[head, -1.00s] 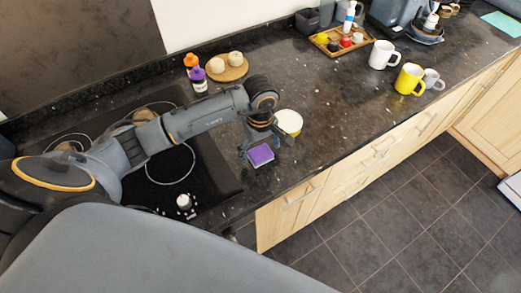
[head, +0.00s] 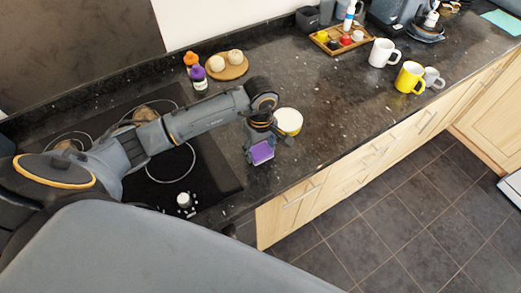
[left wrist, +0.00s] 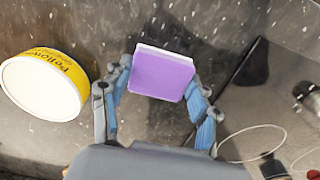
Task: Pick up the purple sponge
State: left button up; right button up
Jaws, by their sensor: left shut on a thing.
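The purple sponge (head: 262,152) shows in the head view near the front edge of the counter, just right of the hob. It has a purple face and a pale layer along one edge in the left wrist view (left wrist: 162,73). My left gripper (head: 263,147) is shut on the sponge, with one finger at each side of it in the left wrist view (left wrist: 157,88). How far the sponge is above the counter is hard to tell. My right gripper is not in view.
A yellow-and-white tub (head: 288,121) stands close beside the gripper. The black hob (head: 215,165) lies to the left. Two bottles (head: 198,78) and a round wooden board (head: 228,67) are behind. Mugs (head: 381,53) stand farther right; the counter between is clear.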

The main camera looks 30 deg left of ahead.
pick_arm(q)
jog(key=shift+w+r, duration=0.1)
jog(key=shift+r, duration=0.15)
notch_tip(320, 180, up, 2)
jog(key=shift+r+b, duration=0.2)
jog(key=shift+b, duration=1)
jog(key=s+d+r+b, duration=0.3)
jog(key=s+d+r, duration=0.4)
jog(key=s+r, duration=0.3)
jog(key=shift+s, duration=1.15)
